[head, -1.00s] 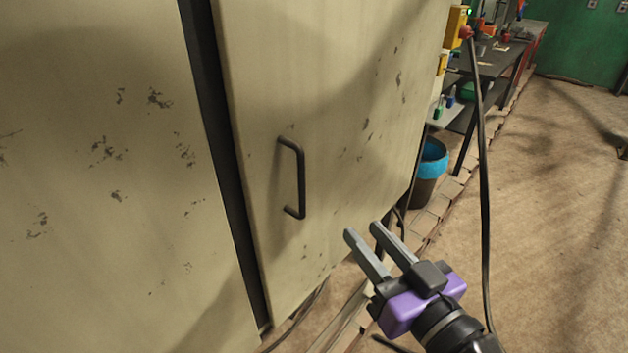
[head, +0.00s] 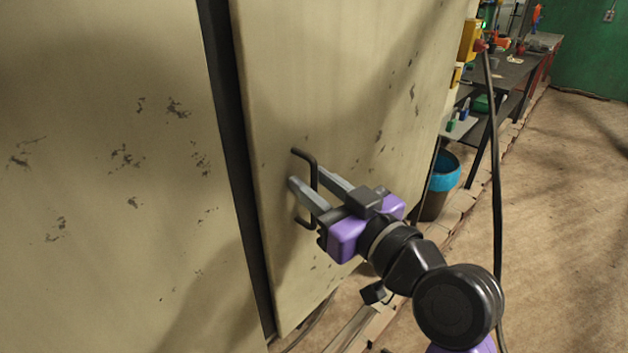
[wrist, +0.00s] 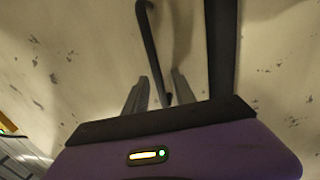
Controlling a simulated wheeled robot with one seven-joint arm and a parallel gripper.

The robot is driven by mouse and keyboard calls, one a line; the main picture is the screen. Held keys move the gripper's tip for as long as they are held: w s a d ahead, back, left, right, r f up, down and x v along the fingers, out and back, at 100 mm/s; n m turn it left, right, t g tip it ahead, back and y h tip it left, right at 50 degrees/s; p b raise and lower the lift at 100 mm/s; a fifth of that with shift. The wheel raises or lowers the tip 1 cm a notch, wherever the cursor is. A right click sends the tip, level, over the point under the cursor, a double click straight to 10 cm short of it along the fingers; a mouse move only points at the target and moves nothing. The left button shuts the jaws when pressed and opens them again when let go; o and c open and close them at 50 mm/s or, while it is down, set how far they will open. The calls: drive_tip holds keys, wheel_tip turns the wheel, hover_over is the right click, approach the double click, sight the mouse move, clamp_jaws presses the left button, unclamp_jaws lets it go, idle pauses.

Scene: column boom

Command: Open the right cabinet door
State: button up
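The right cabinet door (head: 345,80) is a scuffed cream panel and looks shut, with a dark gap (head: 228,140) along its left edge. Its dark bar handle (head: 304,156) stands upright near that edge. My gripper (head: 308,180) is at the handle in the head view, its two grey fingers apart and its body partly in front of the handle's lower half. In the wrist view the handle (wrist: 149,38) runs down between the two fingertips (wrist: 157,88). A gap shows beside the bar, and I cannot tell whether either finger touches it.
The left cabinet panel (head: 110,220) is on the left. A blue-rimmed bin (head: 440,180) and a workbench (head: 510,70) stand to the right. A dark cable (head: 494,160) hangs at the right. Open floor (head: 570,210) lies beyond it.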

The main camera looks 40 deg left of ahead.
drive_tip(key=shift+a, duration=0.1)
clamp_jaws()
idle(1.4)
